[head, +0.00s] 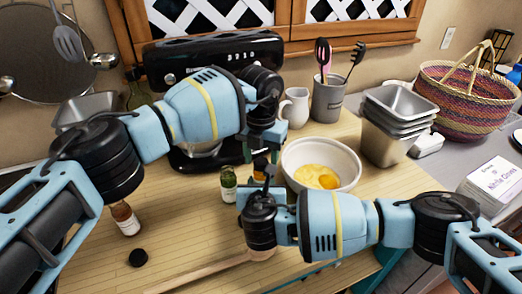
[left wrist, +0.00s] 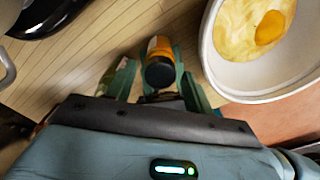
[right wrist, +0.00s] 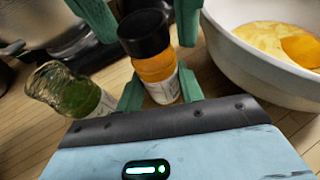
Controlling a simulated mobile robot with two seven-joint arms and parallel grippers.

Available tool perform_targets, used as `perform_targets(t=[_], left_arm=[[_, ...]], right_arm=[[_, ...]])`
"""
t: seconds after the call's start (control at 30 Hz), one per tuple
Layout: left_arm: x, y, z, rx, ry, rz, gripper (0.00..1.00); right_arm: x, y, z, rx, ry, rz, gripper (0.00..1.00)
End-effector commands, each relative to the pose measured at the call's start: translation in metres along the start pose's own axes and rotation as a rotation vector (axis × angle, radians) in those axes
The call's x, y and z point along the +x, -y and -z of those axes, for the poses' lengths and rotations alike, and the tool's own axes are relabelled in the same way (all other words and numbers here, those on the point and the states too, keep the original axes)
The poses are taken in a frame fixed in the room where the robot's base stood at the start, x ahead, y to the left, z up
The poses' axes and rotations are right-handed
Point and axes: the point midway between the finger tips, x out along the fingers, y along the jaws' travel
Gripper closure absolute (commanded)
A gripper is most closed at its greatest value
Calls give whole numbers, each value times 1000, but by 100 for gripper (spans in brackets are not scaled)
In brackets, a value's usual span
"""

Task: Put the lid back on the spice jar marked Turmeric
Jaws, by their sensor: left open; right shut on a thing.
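An orange-filled spice jar (right wrist: 155,70) stands upright with a black lid (right wrist: 145,32) on its mouth; its label cannot be read. I cannot tell how tightly the lid sits. My right gripper (right wrist: 158,92) is shut on the jar's body. My left gripper (left wrist: 156,84) is open above, its fingers on either side of the lid. In the head view the orange jar (head: 261,167) is mostly hidden between my left gripper (head: 258,150) and my right gripper (head: 263,182). A loose black lid (head: 137,257) lies on the counter at left.
A green jar (head: 228,184) stands left of the orange one. A reddish-brown jar (head: 125,219) stands farther left. A white bowl (head: 340,152) with yellow contents is close on the right. A coffee machine (head: 215,52) stands behind. A wooden utensil (head: 200,272) lies in front.

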Motion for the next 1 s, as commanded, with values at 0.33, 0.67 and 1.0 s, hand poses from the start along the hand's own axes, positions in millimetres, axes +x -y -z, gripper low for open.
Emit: perform_targets(t=[0.33, 0.67, 1.0], left_arm=[[0, 0, 0, 0, 0, 0, 61], [0, 0, 0, 7, 0, 0, 94], [0, 0, 0, 142, 0, 0, 65]], right_arm=[[0, 0, 1, 0, -1, 0, 100], [0, 0, 1, 0, -1, 0, 100], [0, 0, 1, 0, -1, 0, 100]])
